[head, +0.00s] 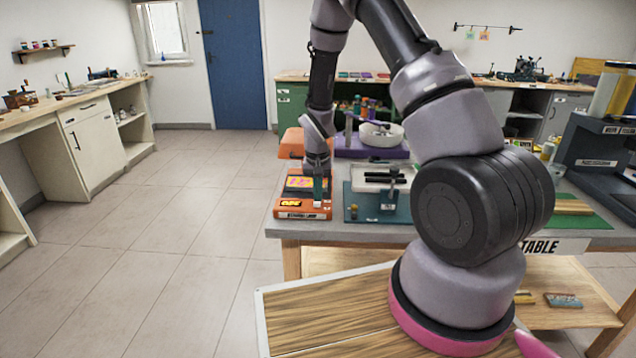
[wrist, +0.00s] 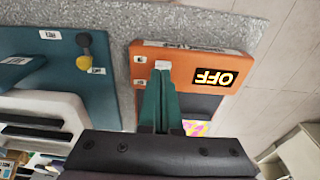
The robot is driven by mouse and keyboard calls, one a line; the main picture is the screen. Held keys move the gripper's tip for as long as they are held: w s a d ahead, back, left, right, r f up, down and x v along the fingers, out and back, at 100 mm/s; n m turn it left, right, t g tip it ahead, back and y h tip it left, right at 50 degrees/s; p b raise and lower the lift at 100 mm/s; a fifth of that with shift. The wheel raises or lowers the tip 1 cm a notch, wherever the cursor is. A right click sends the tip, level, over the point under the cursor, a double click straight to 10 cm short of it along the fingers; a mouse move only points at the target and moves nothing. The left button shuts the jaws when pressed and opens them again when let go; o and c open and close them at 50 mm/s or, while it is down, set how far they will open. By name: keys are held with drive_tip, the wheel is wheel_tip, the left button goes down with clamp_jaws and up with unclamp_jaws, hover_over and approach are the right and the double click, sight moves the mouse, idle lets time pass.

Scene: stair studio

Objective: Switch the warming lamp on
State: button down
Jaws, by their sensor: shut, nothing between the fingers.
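The warming lamp is an orange unit (head: 284,213) at the front left corner of the table in the head view, with a label on its front edge. It also shows in the wrist view (wrist: 185,54), where its lit display (wrist: 212,77) reads OFF, upside down. A small white switch (wrist: 162,65) sits beside the display. My gripper (head: 318,203) points down over the right part of the lamp. Its green fingers (wrist: 161,80) are shut and empty, their tips right at the switch; I cannot tell whether they touch it.
A teal fixture (head: 372,207) stands on the table just right of the lamp; its yellow and dark knobs (wrist: 83,52) show in the wrist view. A purple unit with a white bowl (head: 381,135) is behind. The floor (head: 170,240) to the left is clear.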

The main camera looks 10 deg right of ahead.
drive_tip(key=shift+s+f, duration=0.1)
drive_tip(key=shift+f, duration=0.1)
drive_tip(key=shift+s+a+f, duration=0.2)
drive_tip(key=shift+s+f, duration=0.25)
drive_tip(key=shift+f, duration=0.1)
drive_tip(key=shift+w, duration=0.1)
drive_tip(key=shift+w+r, duration=0.1)
drive_tip(key=shift+w+d+r, duration=0.25)
drive_tip(key=shift+w+r, duration=0.05)
drive_tip(key=shift+w, duration=0.3)
